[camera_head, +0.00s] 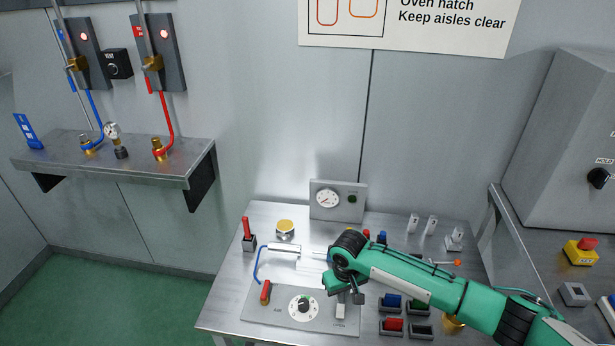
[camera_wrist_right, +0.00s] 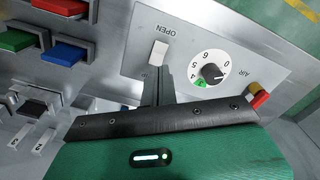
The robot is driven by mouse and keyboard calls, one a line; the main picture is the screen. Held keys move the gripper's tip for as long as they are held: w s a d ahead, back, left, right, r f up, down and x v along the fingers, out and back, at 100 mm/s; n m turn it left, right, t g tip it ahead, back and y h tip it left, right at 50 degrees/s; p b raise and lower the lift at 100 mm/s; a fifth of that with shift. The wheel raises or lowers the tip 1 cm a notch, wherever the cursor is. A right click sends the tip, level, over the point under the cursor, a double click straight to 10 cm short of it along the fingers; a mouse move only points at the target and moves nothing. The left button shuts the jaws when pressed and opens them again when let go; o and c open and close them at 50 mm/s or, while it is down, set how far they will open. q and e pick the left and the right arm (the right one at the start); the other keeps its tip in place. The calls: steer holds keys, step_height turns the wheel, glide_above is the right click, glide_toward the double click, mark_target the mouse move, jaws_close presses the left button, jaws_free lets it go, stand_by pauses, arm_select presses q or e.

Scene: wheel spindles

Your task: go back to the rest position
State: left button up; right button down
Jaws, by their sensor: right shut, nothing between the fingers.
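My right arm (camera_head: 430,284), green with black joints, reaches in from the lower right over the metal table (camera_head: 228,295). My right gripper (camera_head: 356,297) is shut and empty, pointing down by the white switch (camera_head: 340,312) on the control plate. In the right wrist view the shut fingers (camera_wrist_right: 158,72) end close to the white switch marked OPEN (camera_wrist_right: 159,52); I cannot tell whether they touch it. My left gripper is not in view. The arm hides part of the table's middle.
A dial (camera_head: 303,307) and red lever (camera_head: 265,291) are left of the gripper. Coloured blocks (camera_head: 393,324) sit in holders to its right. A gauge box (camera_head: 338,200) stands behind. A grey cabinet (camera_head: 575,145) is at right. The floor at left is clear.

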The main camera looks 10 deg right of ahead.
steer(key=s+a+r+n+t+y, duration=0.1)
steer(key=s+a+y, duration=0.1)
steer(key=s+a, duration=0.4)
steer(key=s+a+n+t+y, duration=0.1)
steer(key=s+a, duration=0.2)
steer(key=s, duration=0.6)
steer(key=s+d+r+m+t+h, duration=0.1)
steer(key=s+d+r, duration=0.2)
steer(key=s+d, duration=0.45)
steer(key=s+d+r+m+t+h, duration=0.1)
steer(key=s+d+r+m+h, duration=0.1)
steer(key=s+d, duration=0.55)
step_height(320, 180, down, 30)
steer(key=f+g, duration=0.1)
steer(key=g, duration=0.1)
steer(key=s+d+f, duration=0.2)
steer(key=s+f, duration=0.7)
steer(key=s+d+f+g, duration=0.1)
steer(key=s+f, duration=0.9)
steer(key=shift+s+d+f+n, duration=0.15)
steer(key=shift+d+f+n, duration=0.15)
steer(key=shift+d, duration=0.1)
